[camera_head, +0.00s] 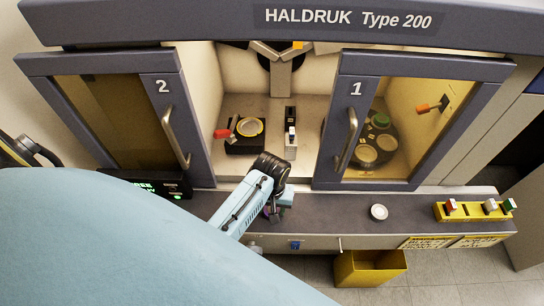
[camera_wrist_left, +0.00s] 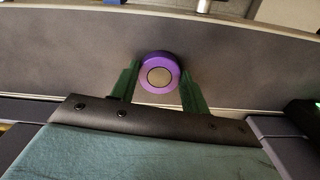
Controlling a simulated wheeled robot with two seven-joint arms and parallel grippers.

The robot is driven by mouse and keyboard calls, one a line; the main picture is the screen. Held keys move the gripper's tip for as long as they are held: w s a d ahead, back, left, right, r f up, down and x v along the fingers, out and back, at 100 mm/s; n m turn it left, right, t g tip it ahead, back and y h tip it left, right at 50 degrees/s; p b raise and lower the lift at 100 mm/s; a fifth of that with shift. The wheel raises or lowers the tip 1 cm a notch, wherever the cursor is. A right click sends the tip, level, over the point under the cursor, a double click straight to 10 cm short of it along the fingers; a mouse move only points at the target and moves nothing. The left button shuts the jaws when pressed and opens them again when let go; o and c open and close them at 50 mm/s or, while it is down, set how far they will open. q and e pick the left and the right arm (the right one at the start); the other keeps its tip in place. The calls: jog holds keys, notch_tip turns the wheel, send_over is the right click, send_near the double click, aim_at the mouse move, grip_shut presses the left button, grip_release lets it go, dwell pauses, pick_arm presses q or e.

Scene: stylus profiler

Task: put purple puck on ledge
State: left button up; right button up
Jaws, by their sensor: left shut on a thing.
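The purple puck (camera_wrist_left: 160,74) is a short round disc with a grey centre. It sits between the two green fingers of my left gripper (camera_wrist_left: 158,84) in the left wrist view, and the gripper is shut on it. In the head view my left gripper (camera_head: 273,212) is over the front of the dark grey ledge (camera_head: 335,208), with only a sliver of purple showing beside it. The ledge also fills the background of the wrist view (camera_wrist_left: 70,55). I cannot tell whether the puck touches the ledge. My right gripper is not in view.
A pale round puck (camera_head: 379,212) lies on the ledge to the right. A yellow rack (camera_head: 470,213) with red, white and green knobs stands at the right end. Door 2 (camera_head: 120,110) and door 1 (camera_head: 400,120) flank an open bay. A yellow bin (camera_head: 370,269) stands below.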

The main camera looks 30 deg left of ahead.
pick_arm(q)
jog(key=shift+f, duration=0.15)
jog(key=o, duration=1.4)
notch_tip(320, 180, up, 12)
jog(key=shift+r, duration=0.15)
